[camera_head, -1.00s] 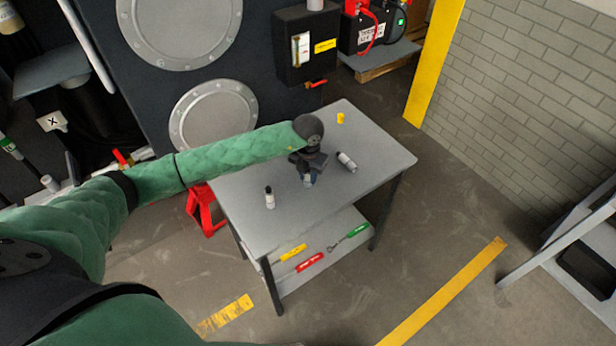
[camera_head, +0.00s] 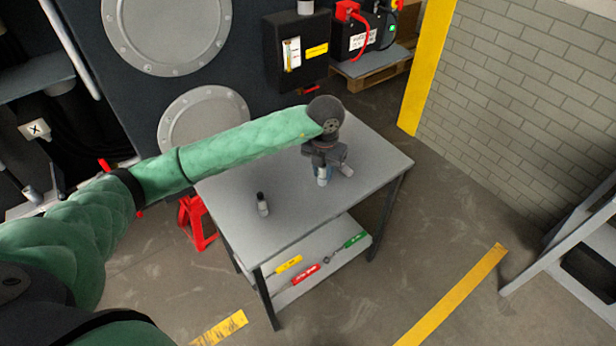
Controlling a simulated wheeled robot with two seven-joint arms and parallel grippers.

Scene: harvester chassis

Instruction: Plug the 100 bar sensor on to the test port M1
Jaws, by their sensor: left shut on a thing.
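My left gripper (camera_head: 323,172), at the end of the green arm, is above the grey table's right half. It is shut on a small pale cylindrical sensor (camera_head: 323,177) with a bluish part, largely covered by the fingers. I cannot read which one is 100 bar. I cannot make out test port M1. My right gripper is not in view.
The grey table (camera_head: 285,228) has free room at its front and right. Its lower shelf holds yellow, red (camera_head: 306,273) and green-handled tools. A red stand (camera_head: 197,222) is left.

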